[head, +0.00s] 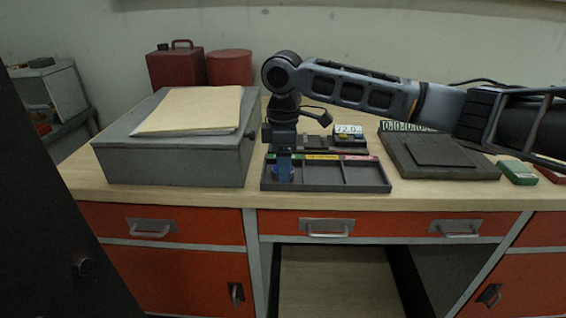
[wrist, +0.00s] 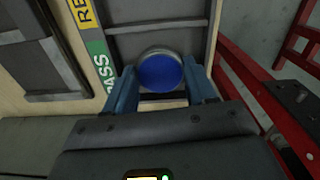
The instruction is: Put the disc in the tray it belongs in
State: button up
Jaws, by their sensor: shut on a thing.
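A round disc with a blue top (wrist: 160,72) is held between the two blue fingers of my gripper (wrist: 161,82) in the wrist view. My gripper is shut on it. The dark grey tray (head: 365,178) has three compartments side by side, with green, yellow and reddish label strips along its back. In the head view my gripper (head: 283,174) points down into the left compartment, by the green strip. The wrist view shows the green label (wrist: 103,66), reading PASS, beside the disc. I cannot tell whether the disc touches the tray floor.
A grey metal box (head: 175,155) with papers (head: 190,110) stands close left of the tray. A dark flat slab (head: 440,158) lies to the right. A small block marked 72.0 (head: 348,131) stands behind. Red bars (wrist: 250,70) show at right in the wrist view.

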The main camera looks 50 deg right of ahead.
jog(key=o, duration=1)
jog(key=shift+f, duration=0.1)
jog(key=shift+o, duration=0.2)
notch_tip(320, 180, up, 12)
jog(key=b, duration=0.1)
jog(key=shift+s, duration=0.1)
